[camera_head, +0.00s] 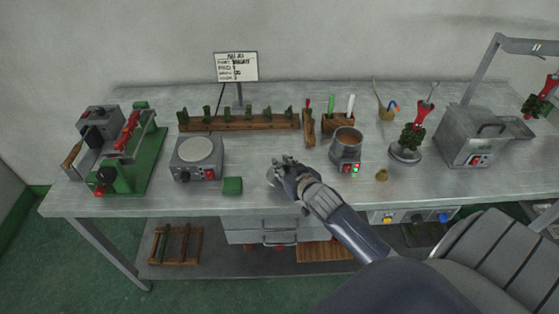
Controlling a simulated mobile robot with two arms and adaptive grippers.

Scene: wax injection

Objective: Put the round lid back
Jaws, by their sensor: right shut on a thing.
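My right gripper (284,168) is over the front middle of the steel bench, its arm coming in from the lower right. It is shut on a grey round thing, seemingly the round lid (271,177), mostly hidden behind the fingers. The wax pot (346,157) stands to the right of the gripper, a short gap away. Its top is open and brown wax (348,138) shows inside. My left gripper is not in view.
A round-topped hot plate (196,158) and a green block (233,185) stand left of the gripper. A wooden rack (240,122) lies behind. A small tan piece (382,174) and a wax tree on a stand (405,155) are right of the pot. A green clamp machine (125,165) stands far left.

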